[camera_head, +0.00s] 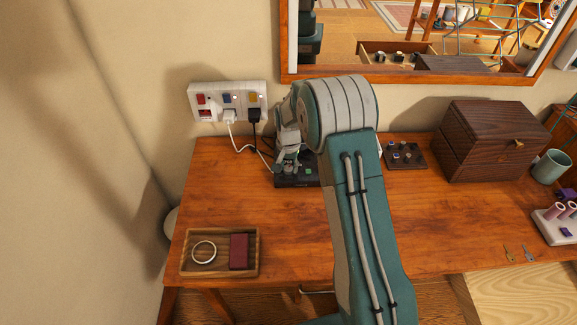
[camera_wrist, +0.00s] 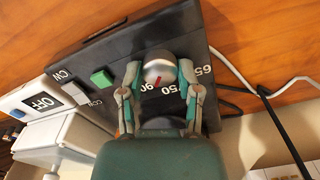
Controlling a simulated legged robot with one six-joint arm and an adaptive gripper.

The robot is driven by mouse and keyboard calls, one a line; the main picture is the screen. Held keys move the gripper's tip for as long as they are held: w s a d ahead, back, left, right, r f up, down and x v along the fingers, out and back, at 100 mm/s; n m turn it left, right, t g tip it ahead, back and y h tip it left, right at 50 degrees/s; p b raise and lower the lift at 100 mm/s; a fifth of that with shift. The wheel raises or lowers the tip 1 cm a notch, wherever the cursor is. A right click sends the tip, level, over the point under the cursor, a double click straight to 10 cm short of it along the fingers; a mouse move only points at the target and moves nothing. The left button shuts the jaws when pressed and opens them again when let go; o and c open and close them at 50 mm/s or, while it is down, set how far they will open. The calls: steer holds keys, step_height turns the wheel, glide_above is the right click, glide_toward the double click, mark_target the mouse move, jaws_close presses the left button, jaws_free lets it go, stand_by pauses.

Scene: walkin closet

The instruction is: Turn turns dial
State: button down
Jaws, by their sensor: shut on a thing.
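The black box (camera_head: 312,183) with the turns dial stands on the wooden table near the wall, partly hidden by my arm. In the wrist view its panel (camera_wrist: 112,45) shows the dial (camera_wrist: 158,66), a silver knob with a red pointer mark. Printed numbers 650, 750 and 90-something lie beside the dial; the last is partly covered. A green button (camera_wrist: 102,78) sits left of the dial, near the letters CW. My gripper (camera_wrist: 158,78) is shut on the dial, with one finger on each side. In the head view my gripper (camera_head: 287,160) points down over the box.
A white power strip (camera_head: 228,100) with plugs and cables is on the wall behind. A wooden tray (camera_head: 220,272) lies at front left. A small dark panel with knobs (camera_head: 405,155) and a brown chest (camera_head: 490,140) stand right. The table's left middle is clear.

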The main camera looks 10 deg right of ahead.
mark_target(287, 167)
steer(key=shift+s+a+f+m, duration=0.1)
steer(key=shift+f+m, duration=0.05)
steer(key=shift+m, duration=0.45)
steer(key=shift+c, duration=1.5)
jaws_free()
step_height(287, 167, up, 12)
steer(key=shift+a, duration=0.1)
